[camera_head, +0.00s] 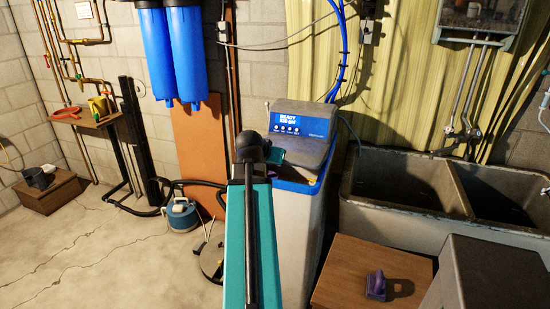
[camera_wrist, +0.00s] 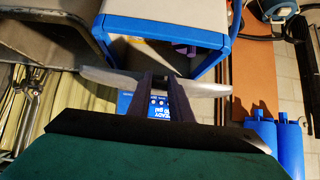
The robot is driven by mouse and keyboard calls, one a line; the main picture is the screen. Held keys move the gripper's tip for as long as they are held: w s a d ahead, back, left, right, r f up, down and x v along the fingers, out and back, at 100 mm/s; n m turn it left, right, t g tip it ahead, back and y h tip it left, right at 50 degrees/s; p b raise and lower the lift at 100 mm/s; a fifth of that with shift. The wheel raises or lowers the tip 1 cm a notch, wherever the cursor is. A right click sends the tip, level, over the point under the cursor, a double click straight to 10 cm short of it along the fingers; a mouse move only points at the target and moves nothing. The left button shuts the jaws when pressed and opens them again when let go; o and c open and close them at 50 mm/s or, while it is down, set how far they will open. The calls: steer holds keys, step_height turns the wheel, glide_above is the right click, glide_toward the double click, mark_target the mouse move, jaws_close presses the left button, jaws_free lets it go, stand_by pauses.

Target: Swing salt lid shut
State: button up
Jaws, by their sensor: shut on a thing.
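The water softener (camera_head: 290,230) is a pale cabinet with a blue rim and a lit display panel (camera_head: 300,124) at its back. Its grey salt lid (camera_head: 310,153) is raised at a tilt above the rim in the head view. In the wrist view the lid (camera_wrist: 105,80) appears nearly edge-on, with the blue-rimmed opening (camera_wrist: 222,42) beyond it. A small purple item (camera_wrist: 185,50) shows in the opening. My gripper (camera_wrist: 161,77) has its two dark fingers shut on the lid's edge. In the head view, my arm hides part of the cabinet, and the fingertips are not clear.
A double sink (camera_head: 400,185) stands close on the right. A wooden box (camera_head: 345,270) with a purple object (camera_head: 376,285) is at front right. Blue filter housings (camera_head: 175,55) hang behind left, above a blue canister (camera_head: 182,217). Open floor (camera_head: 80,255) lies left.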

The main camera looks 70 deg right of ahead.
steer(key=shift+a+f+b, duration=0.2)
steer(key=shift+f+b, duration=0.15)
steer(key=shift+f, duration=0.7)
steer(key=shift+d+f+b, duration=0.15)
steer(key=shift+f+b, duration=1.9)
steer(key=shift+f, duration=1.25)
steer(key=o, duration=0.9)
steer(key=shift+r, duration=0.1)
